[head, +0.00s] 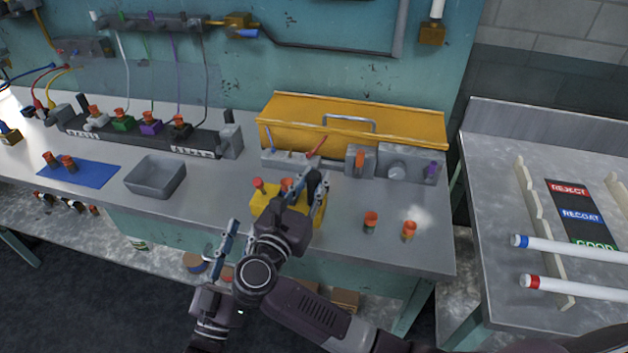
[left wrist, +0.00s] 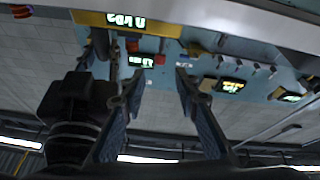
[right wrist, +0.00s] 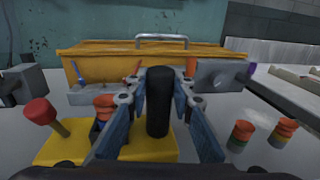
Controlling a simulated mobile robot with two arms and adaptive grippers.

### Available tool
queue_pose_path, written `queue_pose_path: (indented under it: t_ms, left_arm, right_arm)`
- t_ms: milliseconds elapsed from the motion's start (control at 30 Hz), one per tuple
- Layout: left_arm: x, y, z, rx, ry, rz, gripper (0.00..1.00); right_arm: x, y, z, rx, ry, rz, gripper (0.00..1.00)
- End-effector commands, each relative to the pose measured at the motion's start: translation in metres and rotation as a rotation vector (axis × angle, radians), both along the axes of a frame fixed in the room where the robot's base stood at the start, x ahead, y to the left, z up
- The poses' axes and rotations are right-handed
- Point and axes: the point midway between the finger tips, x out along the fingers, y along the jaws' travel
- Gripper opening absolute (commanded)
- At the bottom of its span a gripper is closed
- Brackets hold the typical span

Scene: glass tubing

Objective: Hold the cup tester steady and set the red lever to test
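The yellow cup tester (head: 262,203) stands near the front edge of the bench. Its red-knobbed lever (head: 257,184) is on the left side and leans left in the right wrist view (right wrist: 40,112). An orange-topped cup (right wrist: 104,106) sits on the tester in the middle. A black upright handle (right wrist: 158,102) rises at its right. My right gripper (head: 309,187) is open, with its fingers on either side of the black handle and small gaps showing. My left gripper (head: 230,243) is open and empty, left of the tester and toward the bench front.
Behind the tester are a yellow lidded box (head: 385,125) and a grey gauge row (head: 398,172). Two banded cups (head: 370,222) stand to the right. A grey bin (head: 155,177) and blue mat (head: 80,173) lie left. Bench between bin and tester is clear.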

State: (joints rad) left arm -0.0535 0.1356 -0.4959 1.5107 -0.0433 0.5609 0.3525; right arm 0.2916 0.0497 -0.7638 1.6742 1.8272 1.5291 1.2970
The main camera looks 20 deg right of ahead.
Motion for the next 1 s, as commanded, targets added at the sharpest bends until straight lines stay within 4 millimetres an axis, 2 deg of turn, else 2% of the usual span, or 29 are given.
queue_pose_path:
  t_ms: [33,100,267,400,567,733,1000]
  left_arm:
    - [0.0,0.0,0.0,0.0,0.0,0.0,0.29]
    - [0.0,0.0,0.0,0.0,0.0,0.0,0.29]
    - [0.0,0.0,0.0,0.0,0.0,0.0,0.29]
    - [-0.002,0.005,-0.004,0.018,-0.016,-0.004,0.16]
    - [-0.014,0.03,-0.02,0.108,-0.105,-0.029,0.0]
    - [-0.025,0.05,-0.03,0.17,-0.179,-0.059,0.0]
    - [-0.027,0.052,-0.03,0.177,-0.192,-0.064,0.0]
  right_arm:
    - [0.0,0.0,0.0,0.0,0.0,0.0,0.08]
    - [0.0,0.0,0.0,0.0,0.0,0.0,0.0]
    - [0.0,0.0,0.0,0.0,0.0,0.0,0.0]
    - [0.0,0.0,0.0,0.001,0.001,0.0,0.0]
    - [0.0,0.0,0.0,0.001,0.0,0.0,0.0]
    - [0.0,0.0,0.0,0.001,0.001,0.0,0.0]
    - [0.0,0.0,0.0,0.001,0.001,0.0,0.0]
